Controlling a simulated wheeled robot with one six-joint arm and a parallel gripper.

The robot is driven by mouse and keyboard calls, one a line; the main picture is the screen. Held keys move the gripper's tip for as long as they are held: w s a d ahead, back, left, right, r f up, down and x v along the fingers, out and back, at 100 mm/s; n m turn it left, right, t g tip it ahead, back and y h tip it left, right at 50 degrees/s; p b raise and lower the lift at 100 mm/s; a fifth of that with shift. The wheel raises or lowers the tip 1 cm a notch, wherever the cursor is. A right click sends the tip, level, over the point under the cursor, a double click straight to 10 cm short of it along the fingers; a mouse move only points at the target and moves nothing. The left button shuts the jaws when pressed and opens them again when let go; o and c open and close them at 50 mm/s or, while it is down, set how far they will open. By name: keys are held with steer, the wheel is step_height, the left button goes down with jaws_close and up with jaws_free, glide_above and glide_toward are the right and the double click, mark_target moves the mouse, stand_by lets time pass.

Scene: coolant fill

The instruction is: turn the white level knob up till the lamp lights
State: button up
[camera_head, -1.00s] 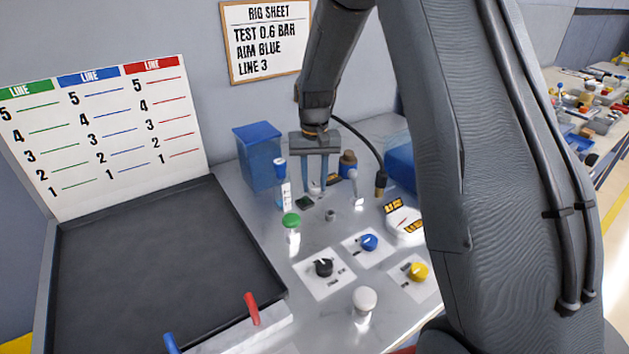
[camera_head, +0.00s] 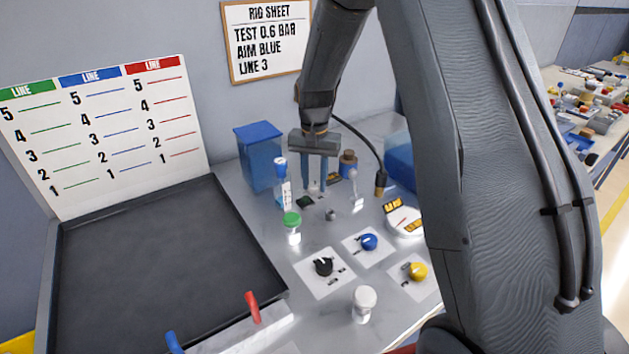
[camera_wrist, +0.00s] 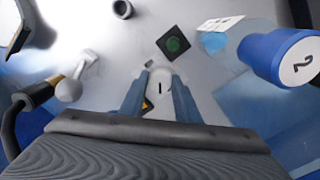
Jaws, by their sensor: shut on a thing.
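The white level knob (camera_wrist: 160,86) sits between my fingertips in the wrist view, with a short black mark on its top. My gripper (camera_wrist: 160,78) points down and is shut on it. In the head view my gripper (camera_head: 315,188) is at the back of the metal bench, and its fingers hide much of the knob. A round dark green lamp (camera_wrist: 173,44) on a black square plate lies just beyond the knob in the wrist view. It looks dull, not glowing. It also shows in the head view (camera_head: 305,202), left of my fingers.
A blue-capped bottle marked 2 (camera_wrist: 285,58) stands close by my gripper at right in the wrist view. A hose nozzle (camera_wrist: 35,92) is at left. Black (camera_head: 323,266), blue (camera_head: 369,242) and yellow (camera_head: 417,271) knobs sit nearer the front. A black tray (camera_head: 160,275) lies left.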

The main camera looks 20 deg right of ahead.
mark_target(314, 185)
steer(key=shift+w+r, duration=0.1)
steer(key=o, duration=1)
steer(key=shift+o, duration=0.2)
steer(key=shift+r+b, duration=1)
steer(key=shift+r, duration=2.9)
steer(key=s+f+n, duration=0.1)
steer(key=s+n, duration=0.1)
steer(key=s, duration=0.6)
steer(key=s+f+n, duration=0.1)
steer(key=s+n, duration=0.1)
steer(key=s, duration=0.7)
steer(key=s+f+n+t, duration=0.1)
steer(key=s+f, duration=0.1)
steer(key=s, duration=0.6)
steer(key=shift+s+d+n, duration=0.1)
steer(key=shift+s+n, duration=0.2)
steer(key=shift+n, duration=0.1)
